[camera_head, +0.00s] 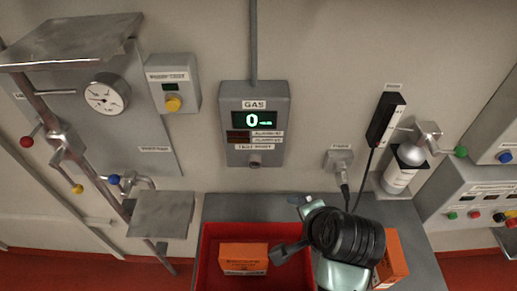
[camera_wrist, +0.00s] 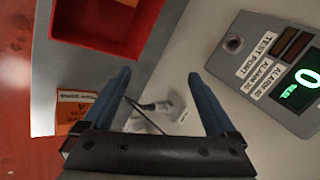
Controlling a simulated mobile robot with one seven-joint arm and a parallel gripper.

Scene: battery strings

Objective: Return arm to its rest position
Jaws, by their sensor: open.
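My gripper (camera_wrist: 165,75) is open in the wrist view. Its two blue fingers stand apart with nothing held between them. Beyond the fingers are the wall and a small grey socket with a cable. In the head view, my arm is over the grey bench (camera_head: 408,225), right of the red tray (camera_head: 208,262). Most of my gripper is hidden there behind my own arm links; only a bluish fingertip shows at their upper left.
An orange box (camera_head: 243,258) lies in the tray, and another orange box (camera_head: 393,262) stands on the bench, partly behind my arm. The gas display (camera_head: 254,122) and the cabled socket (camera_head: 340,160) are on the wall. A bottle (camera_head: 402,172) hangs at right; pipes and valves fill the left.

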